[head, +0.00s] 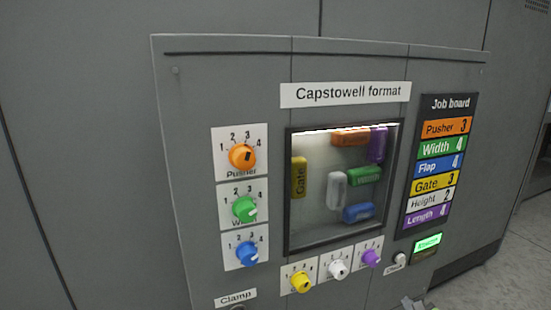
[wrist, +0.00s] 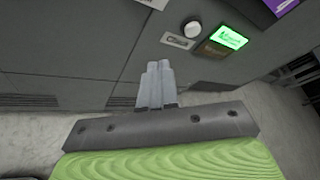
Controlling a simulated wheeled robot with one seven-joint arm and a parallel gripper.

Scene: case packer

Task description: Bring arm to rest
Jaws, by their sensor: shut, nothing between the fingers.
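My gripper (wrist: 156,84) is shut and empty in the wrist view, its pale fingertips together in front of the grey cabinet, below the white Check button (wrist: 192,28). In the head view only a small pale piece, seemingly my fingertips (head: 410,303), shows at the bottom edge, below the Check button (head: 400,259). My gripper appears apart from the panel (head: 190,110). A small display (head: 428,243) beside the button is lit green; it also shows in the wrist view (wrist: 229,37).
The panel carries orange (head: 242,156), green (head: 244,208), blue (head: 247,252), yellow (head: 301,282), white (head: 338,269) and purple (head: 371,257) knobs. A window (head: 318,225) shows coloured blocks. The job board (head: 450,103) is at right. Open floor (head: 520,245) lies at lower right.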

